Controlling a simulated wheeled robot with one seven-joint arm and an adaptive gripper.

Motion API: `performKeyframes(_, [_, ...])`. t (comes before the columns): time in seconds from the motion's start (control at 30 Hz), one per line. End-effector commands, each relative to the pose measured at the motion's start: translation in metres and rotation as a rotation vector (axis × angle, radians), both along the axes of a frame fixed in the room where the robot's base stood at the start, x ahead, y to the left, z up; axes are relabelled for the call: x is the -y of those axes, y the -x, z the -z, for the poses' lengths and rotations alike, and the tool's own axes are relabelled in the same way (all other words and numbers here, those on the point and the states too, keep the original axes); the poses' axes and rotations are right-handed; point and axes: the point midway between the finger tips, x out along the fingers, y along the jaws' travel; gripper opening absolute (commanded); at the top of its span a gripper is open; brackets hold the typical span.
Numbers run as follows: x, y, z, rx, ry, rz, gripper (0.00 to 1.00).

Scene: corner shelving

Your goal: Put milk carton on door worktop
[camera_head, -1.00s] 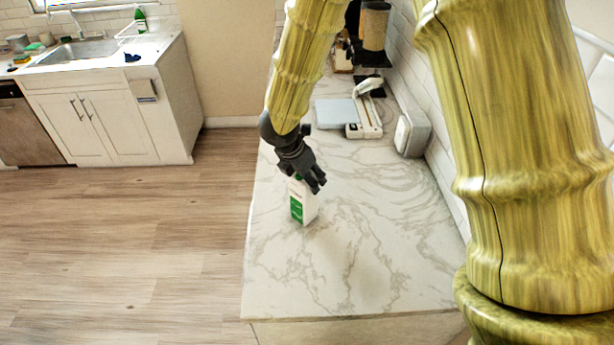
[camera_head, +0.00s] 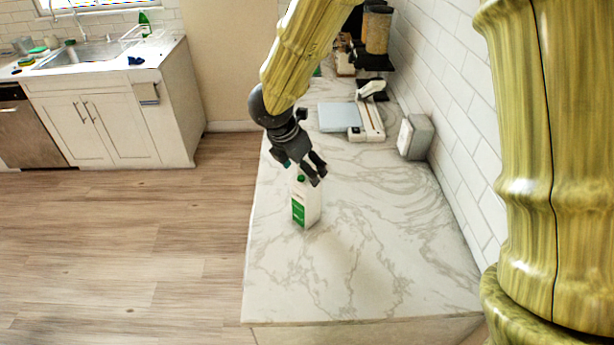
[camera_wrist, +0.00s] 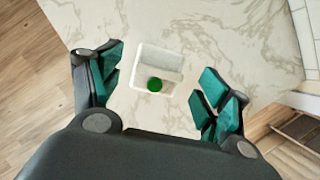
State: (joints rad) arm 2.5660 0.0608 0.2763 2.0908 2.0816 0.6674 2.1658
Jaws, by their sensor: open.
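A white milk carton (camera_head: 306,207) with a green label and green cap stands upright on the marble worktop (camera_head: 370,270), near its left edge. My gripper (camera_head: 317,174) is just above the carton, tilted down. In the wrist view my gripper (camera_wrist: 153,92) is open, with its teal finger pads apart on either side. The carton (camera_wrist: 157,68) shows from above between and beyond the fingers, with its green cap nearest me. No finger touches it in the wrist view.
A grey-and-white slicer-like appliance (camera_head: 366,120) and a small grey box (camera_head: 414,137) stand farther back, by the tiled wall (camera_head: 455,100). The worktop's front part is clear. A sink counter (camera_head: 100,60) is across the floor at left.

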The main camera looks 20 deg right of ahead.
Motion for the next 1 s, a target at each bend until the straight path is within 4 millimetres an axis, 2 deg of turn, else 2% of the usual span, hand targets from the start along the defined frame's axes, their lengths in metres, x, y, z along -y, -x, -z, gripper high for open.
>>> performKeyframes(0.2, [-0.011,0.006,-0.03,0.002,-0.001,0.0,0.77])
performKeyframes(0.43, [-0.018,0.01,-0.05,0.0,0.0,0.0,0.77])
performKeyframes(0.87, [-0.019,0.011,-0.054,-0.001,0.002,-0.002,0.77])
performKeyframes(1.0, [-0.009,0.013,-0.046,-0.031,0.039,-0.072,0.77])
